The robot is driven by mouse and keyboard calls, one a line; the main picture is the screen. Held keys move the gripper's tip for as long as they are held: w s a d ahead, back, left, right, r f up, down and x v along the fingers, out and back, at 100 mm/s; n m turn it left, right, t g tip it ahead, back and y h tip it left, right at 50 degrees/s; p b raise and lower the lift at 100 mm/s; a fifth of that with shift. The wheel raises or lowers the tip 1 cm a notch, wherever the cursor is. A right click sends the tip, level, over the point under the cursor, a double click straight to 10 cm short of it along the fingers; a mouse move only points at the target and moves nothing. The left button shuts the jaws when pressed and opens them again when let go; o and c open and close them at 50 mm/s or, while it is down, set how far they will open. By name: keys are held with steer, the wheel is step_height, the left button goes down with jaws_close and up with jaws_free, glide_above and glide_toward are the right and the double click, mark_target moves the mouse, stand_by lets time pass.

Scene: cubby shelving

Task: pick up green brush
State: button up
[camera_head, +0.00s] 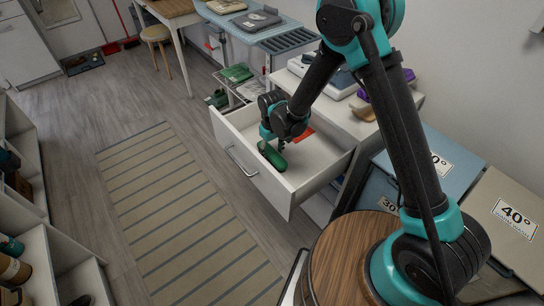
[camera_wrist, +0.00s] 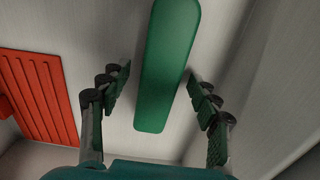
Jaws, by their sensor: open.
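The green brush (camera_head: 272,156) lies in an open white drawer (camera_head: 312,181). In the wrist view the brush (camera_wrist: 166,65) is a long green shape with a rounded end, running away from me between my fingers. My gripper (camera_wrist: 158,98) is open, with one finger on each side of the brush and a gap on both sides. In the head view my gripper (camera_head: 276,142) reaches down into the drawer over the brush, and its fingertips are partly hidden.
A red ribbed item (camera_wrist: 40,90) lies in the drawer to the left of the brush in the wrist view. The drawer walls stand close around my gripper. A cabinet top with several items stands behind the drawer. A striped rug (camera_head: 180,215) lies on the floor.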

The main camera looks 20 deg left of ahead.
mark_target(272, 153)
steer(key=shift+f, duration=0.25)
steer(key=shift+c, duration=0.5)
steer(key=c, duration=1.2)
steer(key=shift+r, duration=0.1)
step_height(272, 153, up, 20)
steer(key=shift+f, duration=0.1)
